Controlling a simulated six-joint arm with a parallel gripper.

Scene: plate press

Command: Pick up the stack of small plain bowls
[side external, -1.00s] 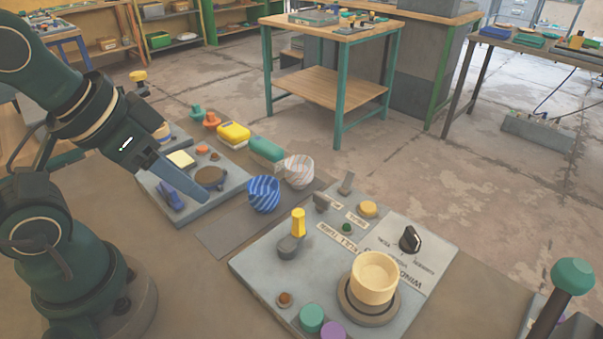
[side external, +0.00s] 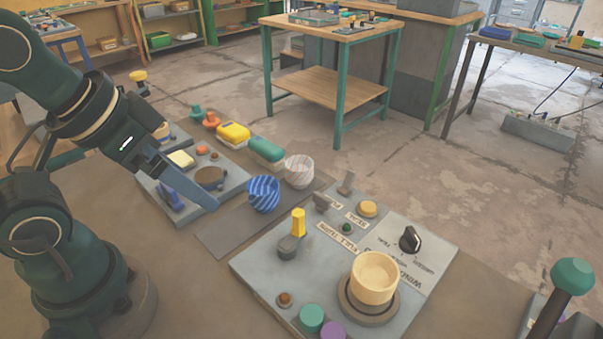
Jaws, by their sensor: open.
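A plain cream bowl shape (side external: 374,274) sits upright on a round grey-brown base on the right-hand panel; I cannot tell how many bowls are stacked in it. A blue striped bowl (side external: 264,193) and a white-and-grey striped bowl (side external: 299,171) stand on the flat grey mat (side external: 225,236) between the two panels. My gripper (side external: 213,204) is open and empty, its finger pointing down to the right. It is left of the blue striped bowl and well away from the cream bowl. Its second finger is hard to make out.
The right-hand panel (side external: 262,270) carries a yellow-handled lever (side external: 298,224), a black knob (side external: 410,240) and several buttons. The left panel (side external: 228,186) has blocks and a brown disc. A green-topped lever (side external: 573,277) stands at the right edge. Open mat lies below my gripper.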

